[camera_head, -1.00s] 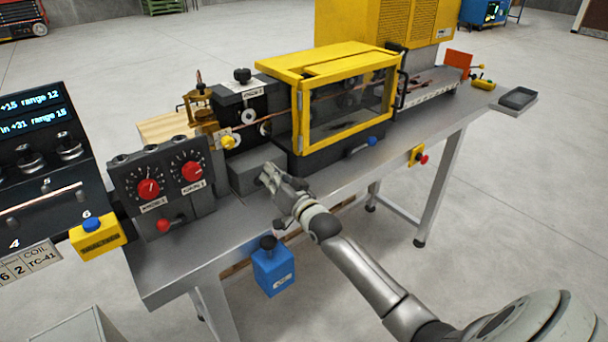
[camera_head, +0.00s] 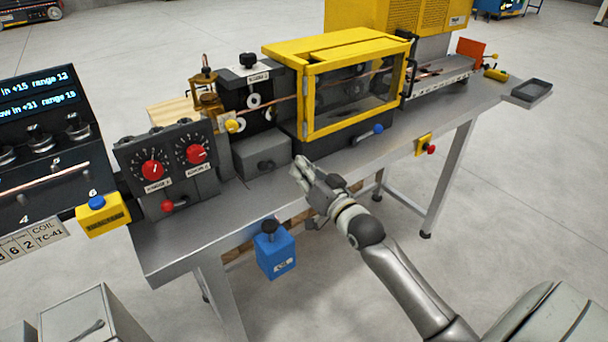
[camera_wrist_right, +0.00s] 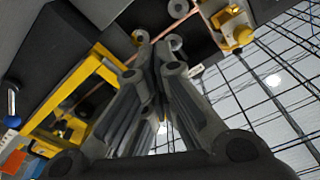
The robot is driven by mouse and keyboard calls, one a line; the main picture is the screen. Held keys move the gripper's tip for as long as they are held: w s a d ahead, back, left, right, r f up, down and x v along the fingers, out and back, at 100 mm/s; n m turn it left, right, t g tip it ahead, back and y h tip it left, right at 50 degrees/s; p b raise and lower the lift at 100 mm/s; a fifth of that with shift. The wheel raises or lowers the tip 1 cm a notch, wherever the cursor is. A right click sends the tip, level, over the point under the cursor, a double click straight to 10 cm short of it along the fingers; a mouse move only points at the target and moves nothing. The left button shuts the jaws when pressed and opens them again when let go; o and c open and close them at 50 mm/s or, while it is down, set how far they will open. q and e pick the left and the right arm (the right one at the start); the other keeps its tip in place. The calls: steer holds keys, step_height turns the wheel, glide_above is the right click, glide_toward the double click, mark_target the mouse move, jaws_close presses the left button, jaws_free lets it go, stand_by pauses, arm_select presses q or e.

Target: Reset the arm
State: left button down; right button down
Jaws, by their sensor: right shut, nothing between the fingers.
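My right gripper (camera_head: 300,170) is shut and empty in the head view, over the front edge of the steel bench, in front of the grey block (camera_head: 262,155) and the yellow-framed enclosure. In the right wrist view its fingers (camera_wrist_right: 160,55) are together with nothing between them. The copper tube (camera_head: 280,103) runs through the rollers into the yellow-framed enclosure (camera_head: 352,88). It also shows in the right wrist view (camera_wrist_right: 208,22). My left gripper is in neither view.
The bench (camera_head: 190,240) carries a panel with two red knobs (camera_head: 152,170). A blue box (camera_head: 275,252) hangs at its front edge, left of my right arm. A dark console (camera_head: 45,140) stands at the left. Open floor lies at the right (camera_head: 530,200).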

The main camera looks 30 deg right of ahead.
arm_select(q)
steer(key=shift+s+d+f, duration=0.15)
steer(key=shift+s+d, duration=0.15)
arm_select(e)
steer(key=shift+s, duration=0.45)
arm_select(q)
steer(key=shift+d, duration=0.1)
arm_select(e)
steer(key=shift+d, duration=0.1)
